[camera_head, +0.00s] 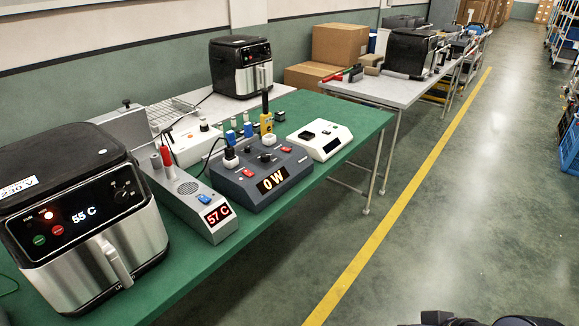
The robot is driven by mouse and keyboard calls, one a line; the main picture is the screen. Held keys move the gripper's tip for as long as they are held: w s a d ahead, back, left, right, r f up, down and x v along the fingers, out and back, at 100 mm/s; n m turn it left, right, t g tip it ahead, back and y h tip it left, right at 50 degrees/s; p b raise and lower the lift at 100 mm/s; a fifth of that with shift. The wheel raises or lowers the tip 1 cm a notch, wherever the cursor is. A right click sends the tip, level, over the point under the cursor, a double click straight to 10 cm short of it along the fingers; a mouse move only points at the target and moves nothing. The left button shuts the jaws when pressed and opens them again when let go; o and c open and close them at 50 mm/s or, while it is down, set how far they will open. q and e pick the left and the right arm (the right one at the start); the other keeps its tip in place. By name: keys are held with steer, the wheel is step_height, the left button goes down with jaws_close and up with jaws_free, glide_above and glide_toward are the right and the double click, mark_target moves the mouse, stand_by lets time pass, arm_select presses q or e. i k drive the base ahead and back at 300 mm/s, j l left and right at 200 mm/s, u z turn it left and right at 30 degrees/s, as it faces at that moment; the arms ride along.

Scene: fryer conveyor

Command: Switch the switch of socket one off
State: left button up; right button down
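A dark grey socket box (244,200) stands on the green table. Its display (272,180) reads "0 W". A front-left red switch (248,173) and a back-right red switch (286,149) sit on its top. A black plug (230,157) stands in the left socket. A white plug (269,140) is at the right one. I cannot read which socket is number one, nor clearly how either switch is tipped. My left gripper is not in view. Only a dark part, likely of my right arm, shows at the bottom right edge; no fingers show.
An air fryer (80,215) showing "55 C" stands at the left. A grey sloped device (200,200) showing "57 C" stands close beside the socket box. A white device (320,139) is to its right. The green table (215,262) is clear in front of the box.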

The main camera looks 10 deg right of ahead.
mark_target(246, 172)
steer(key=i+z, duration=0.35)
steer(key=i, duration=0.15)
steer(key=i+j+z, duration=0.1)
steer(key=i+z, duration=0.3)
steer(key=i, duration=0.05)
